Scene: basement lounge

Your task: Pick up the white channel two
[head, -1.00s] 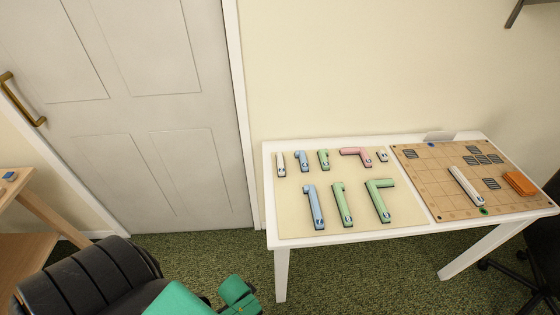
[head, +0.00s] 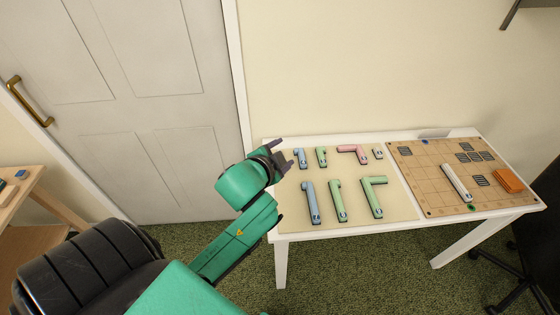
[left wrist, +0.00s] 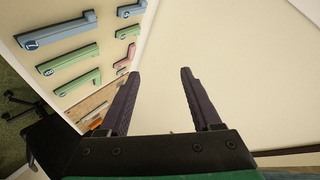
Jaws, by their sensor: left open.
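My left gripper (head: 282,154) is open and empty, over the left back corner of the cream panel (head: 400,205) on the white table. In the left wrist view its two dark fingers (left wrist: 160,73) stand apart with nothing between them. The white channel that lay at that corner is hidden behind the gripper in the head view, and I do not see it in the left wrist view. A short white piece (head: 378,153) lies at the right end of the back row. A longer white channel (head: 456,182) lies on the brown grid board. I cannot read their numbers. My right gripper is out of view.
Blue, green and pink channels lie beside the gripper, including a long blue one (head: 312,203) and a green one (head: 340,203). The grid board (head: 420,165) carries dark grilles and an orange block (head: 508,181). The wall stands close behind the table.

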